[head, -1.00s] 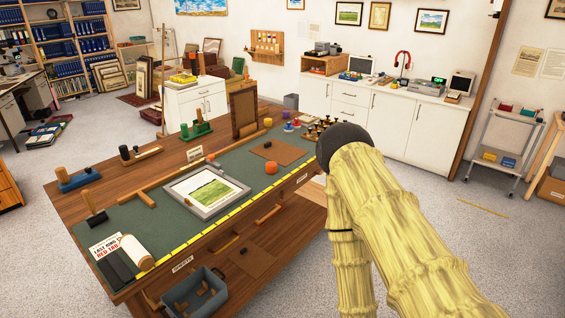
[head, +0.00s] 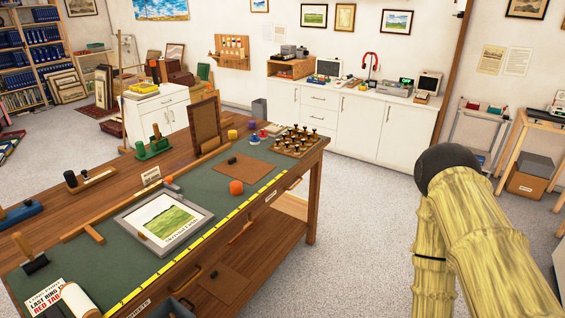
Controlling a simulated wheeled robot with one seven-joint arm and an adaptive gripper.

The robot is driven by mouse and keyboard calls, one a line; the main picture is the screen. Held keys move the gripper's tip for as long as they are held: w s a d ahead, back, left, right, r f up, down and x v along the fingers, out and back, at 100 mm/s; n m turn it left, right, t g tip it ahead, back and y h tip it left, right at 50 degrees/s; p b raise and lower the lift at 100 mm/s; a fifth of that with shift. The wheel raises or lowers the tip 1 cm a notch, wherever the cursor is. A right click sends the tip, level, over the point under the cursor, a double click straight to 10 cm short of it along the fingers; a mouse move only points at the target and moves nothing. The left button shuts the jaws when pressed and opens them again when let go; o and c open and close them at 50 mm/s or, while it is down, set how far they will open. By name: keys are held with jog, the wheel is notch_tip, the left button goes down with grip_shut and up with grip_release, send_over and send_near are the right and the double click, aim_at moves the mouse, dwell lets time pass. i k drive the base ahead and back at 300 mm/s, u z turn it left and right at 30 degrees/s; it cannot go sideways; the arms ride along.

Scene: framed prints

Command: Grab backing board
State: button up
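A flat brown board (head: 246,177) lies on the green mat of the workbench, with a small dark knob-like piece on it. A second brown panel (head: 204,126) with a darker rim stands upright at the back edge of the mat. I cannot tell for sure which is the backing board. A grey frame (head: 192,236) around a landscape print (head: 168,222) lies flat on the mat. My arm's pale links and dark joint fill the lower right, apart from the bench. My gripper is out of view.
The wooden workbench (head: 313,160) has a yellow ruler strip (head: 212,238) along its front edge. An orange piece (head: 236,187) and a rack of several dark-knobbed stamps (head: 296,143) stand near the boards. Grey floor (head: 365,215) is open right of the bench.

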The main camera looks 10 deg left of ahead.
aim_at(249, 171)
jog(key=z, duration=0.15)
jog(key=i, duration=0.6)
jog(key=u, duration=0.6)
jog(key=i, duration=0.55)
jog(key=u, duration=0.55)
